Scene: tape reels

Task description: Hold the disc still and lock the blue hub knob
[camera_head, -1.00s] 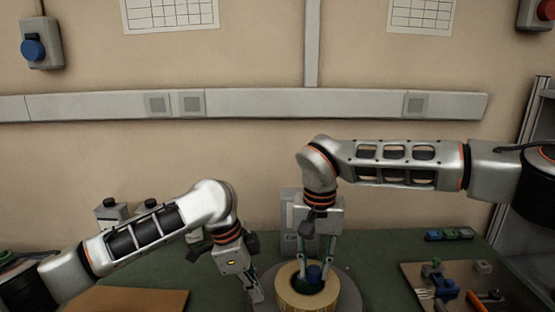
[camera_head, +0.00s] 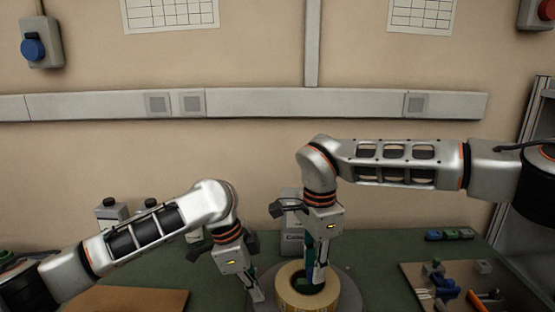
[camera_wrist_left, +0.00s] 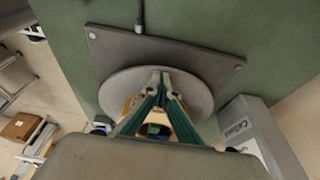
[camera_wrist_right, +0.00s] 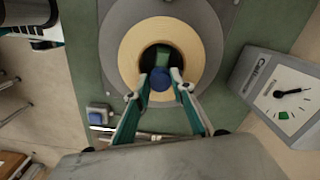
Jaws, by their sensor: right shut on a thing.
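The blue hub knob (camera_wrist_right: 161,82) is in the middle of the tan tape reel (camera_wrist_right: 131,52), over a dark centre opening with a green part. My right gripper (camera_wrist_right: 161,78) comes down from above with one fingertip on each side of the knob, shut on it. In the head view the right gripper's fingers (camera_head: 319,275) hide most of the knob. The reel lies on the round grey disc (camera_wrist_left: 112,92). My left gripper (camera_wrist_left: 162,76) has its fingertips together, low at the disc's left rim in the head view. Whether they touch the disc is unclear.
A grey box with a dial (camera_wrist_right: 282,90) stands behind the disc. A brown board with tools (camera_head: 418,280) lies at the right, near small coloured blocks (camera_head: 450,235). A brown panel (camera_head: 130,300) lies at the front left. Green table shows between them.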

